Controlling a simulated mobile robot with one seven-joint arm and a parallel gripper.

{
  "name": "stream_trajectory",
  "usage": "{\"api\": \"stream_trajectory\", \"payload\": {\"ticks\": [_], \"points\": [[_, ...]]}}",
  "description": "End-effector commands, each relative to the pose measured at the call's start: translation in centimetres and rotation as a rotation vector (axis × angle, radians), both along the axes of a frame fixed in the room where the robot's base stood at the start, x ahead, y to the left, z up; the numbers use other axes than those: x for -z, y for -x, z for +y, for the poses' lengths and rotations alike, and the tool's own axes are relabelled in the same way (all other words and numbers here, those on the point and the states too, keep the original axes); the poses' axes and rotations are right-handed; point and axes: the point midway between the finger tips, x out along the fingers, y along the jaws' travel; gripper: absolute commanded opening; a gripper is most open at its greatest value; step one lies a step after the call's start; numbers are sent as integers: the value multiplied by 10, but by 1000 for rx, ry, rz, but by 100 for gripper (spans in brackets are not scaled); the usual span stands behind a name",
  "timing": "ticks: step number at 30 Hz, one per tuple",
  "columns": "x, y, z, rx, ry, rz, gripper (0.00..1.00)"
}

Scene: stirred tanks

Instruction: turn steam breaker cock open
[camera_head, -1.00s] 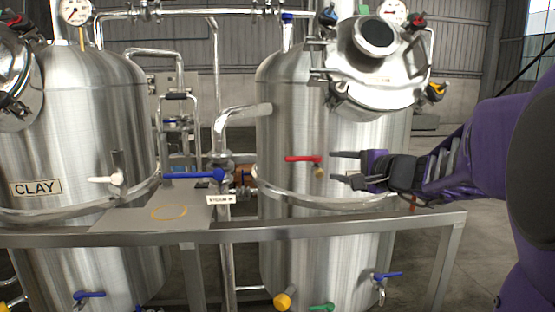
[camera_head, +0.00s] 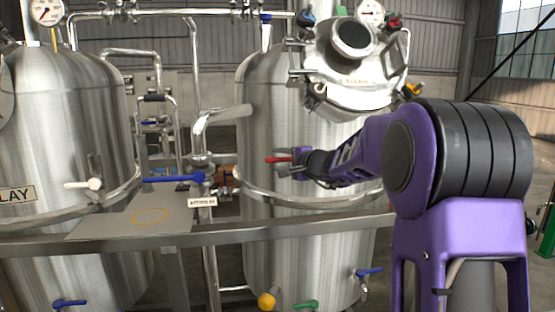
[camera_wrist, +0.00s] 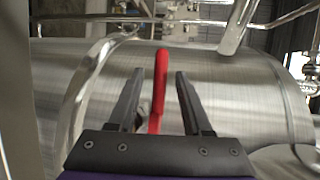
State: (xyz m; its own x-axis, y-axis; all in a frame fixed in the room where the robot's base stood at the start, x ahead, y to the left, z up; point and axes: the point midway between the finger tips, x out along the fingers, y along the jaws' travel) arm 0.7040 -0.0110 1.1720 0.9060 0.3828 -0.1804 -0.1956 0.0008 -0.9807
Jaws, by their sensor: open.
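A cock with a red lever handle (camera_head: 276,160) is on the front of the right steel tank (camera_head: 262,110). My gripper (camera_head: 284,168) is at this handle, reaching in from the right. In the wrist view the red lever (camera_wrist: 162,92) lies between the two dark fingers of my open gripper (camera_wrist: 160,73). A gap shows on each side of the lever near the fingertips. The lever's near end and its body are partly hidden by the gripper. No label reading steam breaker is legible.
A blue-handled valve (camera_head: 172,179) with a small white tag (camera_head: 202,202) is left of the gripper. A steel rail (camera_head: 230,234) runs across the front. A curved pipe (camera_head: 222,116) stands left of the tank. A white-handled cock (camera_head: 84,184) is on the left tank.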

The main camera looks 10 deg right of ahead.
Motion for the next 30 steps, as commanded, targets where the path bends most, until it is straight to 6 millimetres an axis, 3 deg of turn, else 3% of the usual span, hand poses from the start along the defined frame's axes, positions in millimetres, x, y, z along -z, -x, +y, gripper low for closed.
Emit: {"api": "stream_trajectory", "payload": {"ticks": [12,14,21,30], "points": [[2,-9,4,0,1,0,50],[2,-9,4,0,1,0,42],[2,-9,4,0,1,0,0],[2,-9,4,0,1,0,0]]}}
